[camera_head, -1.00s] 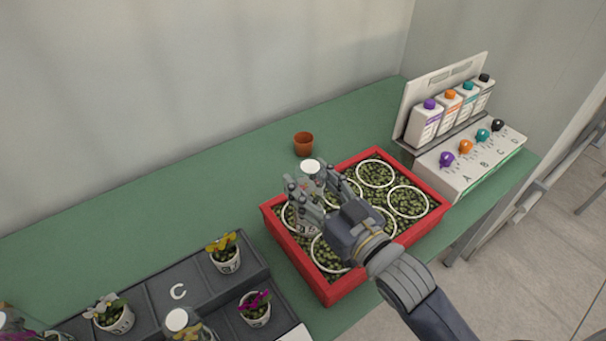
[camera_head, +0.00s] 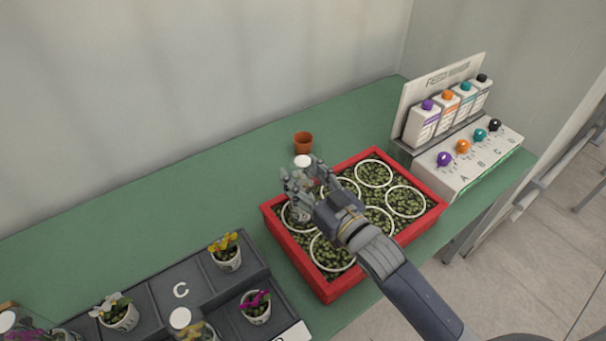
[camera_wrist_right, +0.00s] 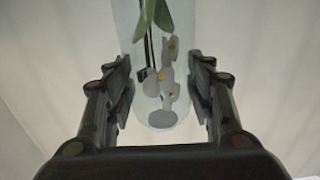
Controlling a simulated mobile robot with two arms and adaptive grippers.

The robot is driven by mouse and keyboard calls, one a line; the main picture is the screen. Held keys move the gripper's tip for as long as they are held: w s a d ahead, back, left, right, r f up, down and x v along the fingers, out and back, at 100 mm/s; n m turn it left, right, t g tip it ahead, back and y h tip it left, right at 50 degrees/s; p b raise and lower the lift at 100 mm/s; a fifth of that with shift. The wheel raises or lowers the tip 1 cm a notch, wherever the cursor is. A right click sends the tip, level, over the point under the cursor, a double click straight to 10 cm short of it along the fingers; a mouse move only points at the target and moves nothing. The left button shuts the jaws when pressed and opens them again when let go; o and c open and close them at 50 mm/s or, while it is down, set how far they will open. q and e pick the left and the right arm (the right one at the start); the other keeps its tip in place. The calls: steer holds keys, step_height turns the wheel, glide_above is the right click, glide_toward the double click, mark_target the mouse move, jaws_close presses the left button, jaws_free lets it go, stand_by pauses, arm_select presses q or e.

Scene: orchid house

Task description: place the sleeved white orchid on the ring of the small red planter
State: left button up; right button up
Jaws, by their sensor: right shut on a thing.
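The sleeved white orchid is in my right gripper (camera_head: 302,184). Its clear sleeve, with white blooms (camera_wrist_right: 167,75) and green leaves, stands between the fingers in the right wrist view. The red planter (camera_head: 318,286) is filled with green-brown granules and has several white rings. My right gripper is over its back left part, near the left ring (camera_head: 290,222), which the hand partly covers. I cannot tell whether the pot touches it. My left gripper is out of view.
A dosing stand (camera_head: 470,163) with capped bottles is at the right. A dark tray (camera_head: 172,268) marked C holds potted flowers at front left. The green bench is clear at back left.

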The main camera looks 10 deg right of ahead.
steer(key=shift+f, duration=0.15)
steer(key=o, duration=1.5)
steer(key=shift+r, duration=0.25)
steer(key=shift+s+d+f, duration=0.15)
steer(key=shift+s, duration=0.15)
steer(key=shift+b+v, duration=1.15)
steer(key=shift+v, duration=4.55)
